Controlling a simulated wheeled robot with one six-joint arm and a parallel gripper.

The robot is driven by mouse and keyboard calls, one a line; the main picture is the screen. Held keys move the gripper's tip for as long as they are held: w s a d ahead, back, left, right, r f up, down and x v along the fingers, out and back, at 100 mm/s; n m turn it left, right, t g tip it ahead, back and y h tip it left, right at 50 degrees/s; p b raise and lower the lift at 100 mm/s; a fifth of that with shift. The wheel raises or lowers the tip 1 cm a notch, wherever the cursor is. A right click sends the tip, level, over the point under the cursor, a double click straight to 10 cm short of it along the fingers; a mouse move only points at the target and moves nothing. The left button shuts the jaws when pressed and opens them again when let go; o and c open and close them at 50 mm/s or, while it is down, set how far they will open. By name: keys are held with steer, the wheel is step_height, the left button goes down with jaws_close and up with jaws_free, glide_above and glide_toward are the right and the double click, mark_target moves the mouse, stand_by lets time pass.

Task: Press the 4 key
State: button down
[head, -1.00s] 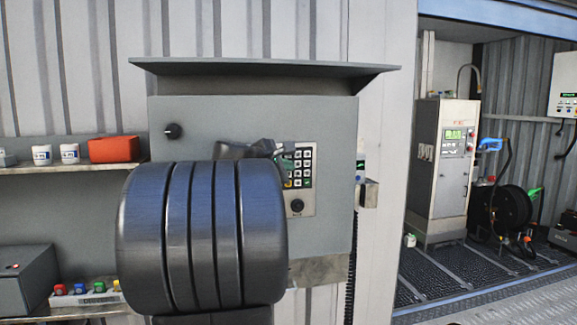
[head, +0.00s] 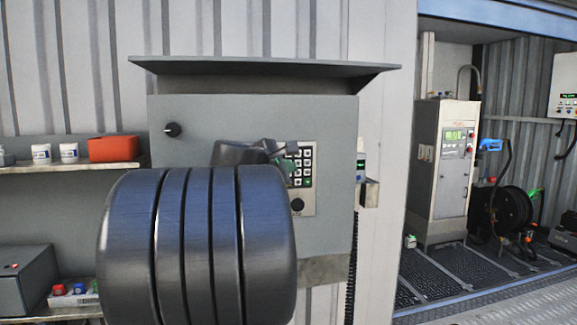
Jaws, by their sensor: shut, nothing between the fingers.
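The keypad (head: 308,170) is a dark block of light keys on a pale plate, on the front of the grey cabinet (head: 330,120). My gripper (head: 284,157) is shut and empty, just in front of the left side of the keypad. Its tip overlaps the left key column in the picture, so the 4 key is hidden or too small to make out. I cannot tell whether the tip touches a key.
A hood (head: 265,68) juts out above the cabinet. A shelf (head: 60,169) with white cups and a red box (head: 114,149) is at left. A small device (head: 361,165) sits at the cabinet's right edge. A fuel dispenser (head: 447,170) stands farther right.

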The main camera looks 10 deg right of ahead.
steer(key=shift+s+d+b, duration=0.1)
steer(key=shift+s+b, duration=0.35)
steer(key=shift+s, duration=1.8)
steer(key=s, duration=0.7)
steer(key=shift+b, duration=0.45)
steer(key=shift+w+d, duration=0.1)
steer(key=w+p, duration=0.1)
steer(key=w, duration=0.7)
steer(key=shift+w, duration=0.15)
